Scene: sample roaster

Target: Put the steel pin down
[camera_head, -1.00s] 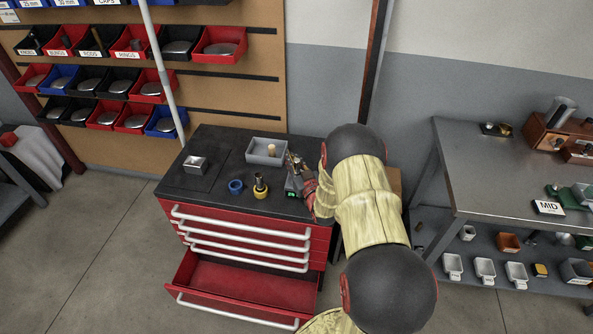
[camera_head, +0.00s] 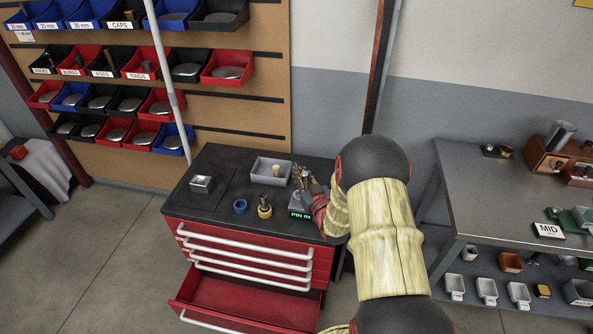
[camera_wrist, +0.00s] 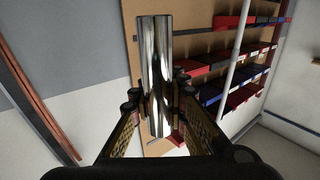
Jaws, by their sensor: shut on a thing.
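In the wrist view, bright steel cylinders (camera_wrist: 145,50) stand side by side between my fingers; I cannot tell which of them is the steel pin. My gripper (camera_wrist: 155,108) is shut on the steel there. In the head view, my gripper (camera_head: 307,183) is at the right side of the red cabinet's black top (camera_head: 225,170), by a small grey device with a lit green display (camera_head: 300,215) that reads "PIN IN". My gripper and arm partly hide the device, and the pin's lower end is not clear.
On the cabinet top are a grey tray (camera_head: 271,169) with a tan peg, a small metal box (camera_head: 201,184), a blue ring (camera_head: 240,206) and a yellow-based part (camera_head: 264,209). The lowest drawer (camera_head: 240,297) is open. A metal bench (camera_head: 490,195) stands right.

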